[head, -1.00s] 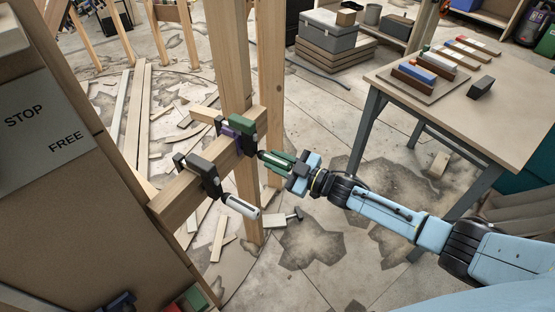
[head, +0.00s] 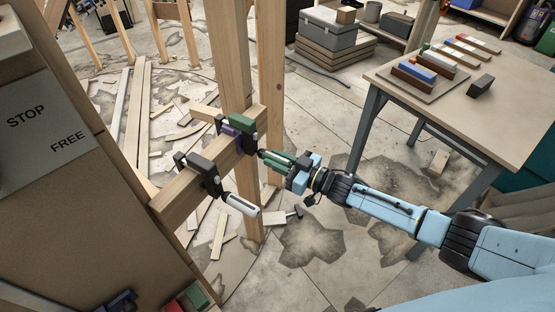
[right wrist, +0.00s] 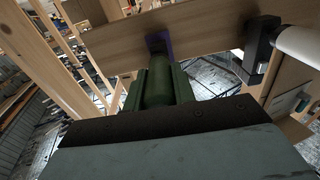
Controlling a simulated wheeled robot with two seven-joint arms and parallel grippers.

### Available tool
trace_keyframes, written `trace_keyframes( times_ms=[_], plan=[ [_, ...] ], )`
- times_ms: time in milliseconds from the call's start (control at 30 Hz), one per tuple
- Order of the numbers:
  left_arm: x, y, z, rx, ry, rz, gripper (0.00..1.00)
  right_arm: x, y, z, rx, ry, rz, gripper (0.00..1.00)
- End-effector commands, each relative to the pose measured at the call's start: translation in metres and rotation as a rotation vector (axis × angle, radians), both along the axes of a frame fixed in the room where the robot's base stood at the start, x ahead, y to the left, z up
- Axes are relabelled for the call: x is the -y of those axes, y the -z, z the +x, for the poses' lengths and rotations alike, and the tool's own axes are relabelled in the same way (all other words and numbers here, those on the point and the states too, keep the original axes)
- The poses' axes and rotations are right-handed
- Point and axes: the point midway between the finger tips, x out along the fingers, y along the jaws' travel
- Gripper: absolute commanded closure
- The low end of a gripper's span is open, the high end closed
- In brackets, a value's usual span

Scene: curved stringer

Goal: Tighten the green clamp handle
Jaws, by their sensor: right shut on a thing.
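The green clamp (head: 242,122) grips a wooden crossbeam (head: 185,192) at an upright post. Its green handle (head: 276,157) points toward the right, and in the right wrist view the handle (right wrist: 157,85) is a dark green cylinder between the fingers. My right gripper (head: 283,162) is shut on this handle, with a finger on each side of it. The gripper body hides the handle's near end. My left gripper is not in view.
A black clamp with a white handle (head: 240,206) sits on the same beam, nearer and to the left. A purple clamp part (head: 231,132) is close beside the green clamp. A workbench (head: 465,110) with colored blocks stands at right. A STOP/FREE panel (head: 45,125) is at left.

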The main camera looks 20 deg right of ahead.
Motion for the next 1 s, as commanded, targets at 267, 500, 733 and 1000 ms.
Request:
trace_keyframes(
  times_ms=[267, 500, 733, 1000],
  plan=[
    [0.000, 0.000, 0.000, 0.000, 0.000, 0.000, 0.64, 0.001, 0.000, 0.000, 0.001, 0.001, -0.001, 0.72],
    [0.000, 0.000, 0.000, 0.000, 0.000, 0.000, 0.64, 0.000, 0.000, 0.000, 0.001, 0.001, -0.001, 0.52],
    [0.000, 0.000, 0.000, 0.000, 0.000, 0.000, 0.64, 0.002, 0.000, -0.002, 0.000, 0.000, -0.001, 0.52],
    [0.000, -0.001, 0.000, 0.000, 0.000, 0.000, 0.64, 0.031, 0.002, -0.034, -0.002, 0.001, -0.004, 0.52]
  ],
)
